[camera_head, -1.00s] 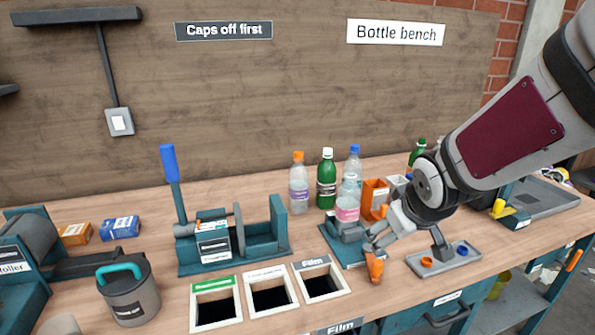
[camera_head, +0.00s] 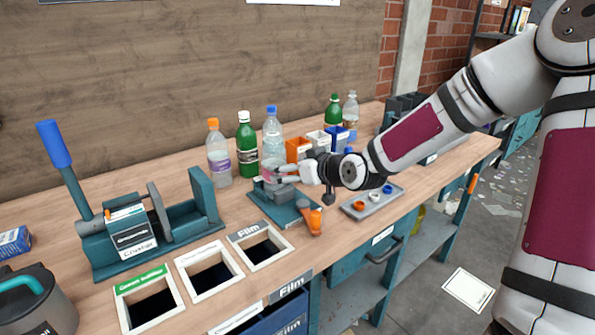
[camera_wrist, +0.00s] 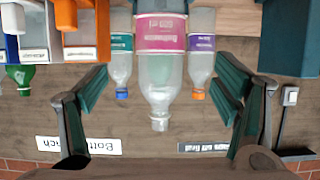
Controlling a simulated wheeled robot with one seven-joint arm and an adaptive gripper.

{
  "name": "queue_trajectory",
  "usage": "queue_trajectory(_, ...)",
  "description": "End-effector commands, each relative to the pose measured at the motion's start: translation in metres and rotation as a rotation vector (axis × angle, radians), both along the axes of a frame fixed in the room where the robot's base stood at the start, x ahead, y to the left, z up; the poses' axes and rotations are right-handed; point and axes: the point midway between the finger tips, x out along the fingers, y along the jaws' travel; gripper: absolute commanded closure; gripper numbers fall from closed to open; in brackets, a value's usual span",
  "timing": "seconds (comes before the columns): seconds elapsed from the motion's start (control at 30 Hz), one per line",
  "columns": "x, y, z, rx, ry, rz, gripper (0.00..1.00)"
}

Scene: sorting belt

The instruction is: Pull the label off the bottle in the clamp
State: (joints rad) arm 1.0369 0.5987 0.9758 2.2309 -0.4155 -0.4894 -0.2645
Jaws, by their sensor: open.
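The clear bottle in the clamp has a pink label (camera_wrist: 165,32) and appears upside down in the middle of the wrist view. Its neck shows no coloured cap. In the head view, only a little of its pink label (camera_head: 266,170) shows behind my gripper (camera_head: 285,173). The teal clamp (camera_head: 268,207) stands on the bench below. My gripper is open, with its dark fingers spread to either side of the bottle in the wrist view (camera_wrist: 163,78). No contact with the label is visible.
An orange bin (camera_head: 297,149) is close by on the right. An orange handle (camera_head: 313,217) sticks out in front of the clamp. The film opening (camera_head: 262,249) is front left, and a grey tray (camera_head: 358,210) is right.

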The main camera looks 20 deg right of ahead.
Motion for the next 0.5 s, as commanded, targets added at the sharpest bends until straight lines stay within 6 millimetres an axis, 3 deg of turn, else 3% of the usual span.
queue_trajectory(0.5, 0.078, 0.027, -0.036, -0.001, 0.002, 0.002, 0.18)
